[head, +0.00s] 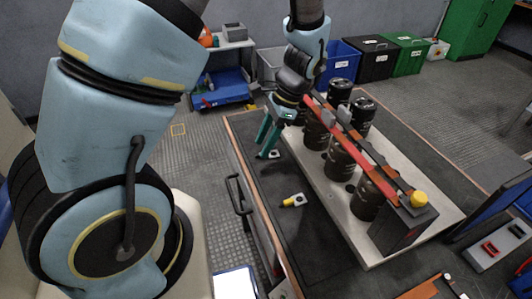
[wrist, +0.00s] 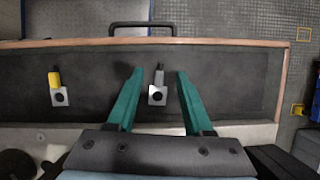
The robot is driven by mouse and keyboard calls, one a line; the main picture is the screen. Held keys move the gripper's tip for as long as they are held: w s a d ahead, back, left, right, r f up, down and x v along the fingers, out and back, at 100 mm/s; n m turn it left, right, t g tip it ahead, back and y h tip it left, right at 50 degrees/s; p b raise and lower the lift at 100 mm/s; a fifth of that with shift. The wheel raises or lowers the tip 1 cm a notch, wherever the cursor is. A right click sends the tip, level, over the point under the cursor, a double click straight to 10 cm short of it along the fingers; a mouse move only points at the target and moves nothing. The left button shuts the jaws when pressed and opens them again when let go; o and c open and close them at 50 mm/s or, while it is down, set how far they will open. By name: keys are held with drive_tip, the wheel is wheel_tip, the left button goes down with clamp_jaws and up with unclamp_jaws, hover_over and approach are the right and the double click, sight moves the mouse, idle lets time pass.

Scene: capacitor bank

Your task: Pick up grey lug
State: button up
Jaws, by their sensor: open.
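The grey lug (wrist: 158,88) lies on the dark bench top. It is a pale plate with a dark round hole and a grey barrel pointing away from my gripper in the wrist view. My gripper (wrist: 159,73) is open and empty, with one green finger on each side of the lug and a gap to both. In the head view my gripper (head: 262,149) points down at the bench, and the grey lug (head: 273,154) shows just beside the fingertips. I cannot tell how high the fingertips are above the bench.
A similar lug with a yellow barrel (head: 293,201) lies nearby; it is at left in the wrist view (wrist: 55,84). Several black capacitors (head: 340,158) with red and grey bars stand on a pale plinth beside my gripper. The bench has a wooden edge and handle (head: 237,203).

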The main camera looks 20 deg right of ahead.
drive_tip(key=shift+x, duration=1.05)
clamp_jaws()
